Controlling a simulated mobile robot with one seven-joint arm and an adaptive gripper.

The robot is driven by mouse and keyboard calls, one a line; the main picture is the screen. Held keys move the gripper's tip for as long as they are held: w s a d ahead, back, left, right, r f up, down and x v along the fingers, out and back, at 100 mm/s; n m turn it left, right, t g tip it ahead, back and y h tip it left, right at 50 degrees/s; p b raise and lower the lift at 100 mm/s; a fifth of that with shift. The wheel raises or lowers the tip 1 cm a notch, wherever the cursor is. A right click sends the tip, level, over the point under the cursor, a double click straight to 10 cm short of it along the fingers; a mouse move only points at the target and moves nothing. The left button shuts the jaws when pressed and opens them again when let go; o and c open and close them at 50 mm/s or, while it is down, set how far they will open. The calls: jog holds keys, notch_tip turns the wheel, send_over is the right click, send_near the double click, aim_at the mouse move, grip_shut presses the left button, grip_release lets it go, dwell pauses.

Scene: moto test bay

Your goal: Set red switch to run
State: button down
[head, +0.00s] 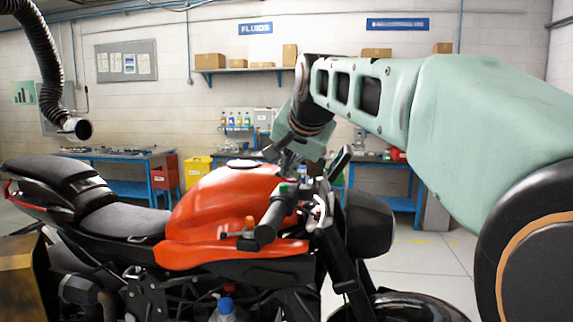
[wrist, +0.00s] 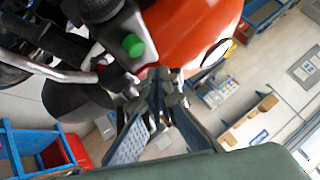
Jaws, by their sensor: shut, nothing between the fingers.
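The orange motorcycle (head: 225,195) stands in front of me with its handlebar and black grip (head: 272,220) in the middle of the head view. In the wrist view a green button (wrist: 133,45) sits on the grey switch housing. A small red piece (wrist: 104,73) shows beside the housing, partly hidden; it may be the red switch, but its setting cannot be read. My gripper (wrist: 164,82) is shut and empty, its tips close to the housing. I cannot tell whether they touch it. In the head view my gripper is partly hidden behind the handlebar.
A black headlight (head: 369,224) and the fuel tank are close to the handlebar. A black hose (head: 42,55) hangs at the upper left. Blue workbenches (head: 125,190) and a yellow bin (head: 196,172) stand behind. The floor at the right is clear.

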jog(key=shift+a+f+n+g+h+p, duration=0.15)
jog(key=shift+a+n+g+h+p, duration=0.3)
jog(key=shift+h+p, duration=0.35)
jog(key=shift+d+f, duration=0.1)
jog(key=shift+f, duration=0.1)
jog(key=shift+d+f, duration=0.1)
jog(key=shift+d, duration=0.1)
jog(key=shift+d+b, duration=0.15)
jog(key=shift+b, duration=0.15)
jog(key=shift+s+d, duration=0.25)
jog(key=shift+d, duration=0.3)
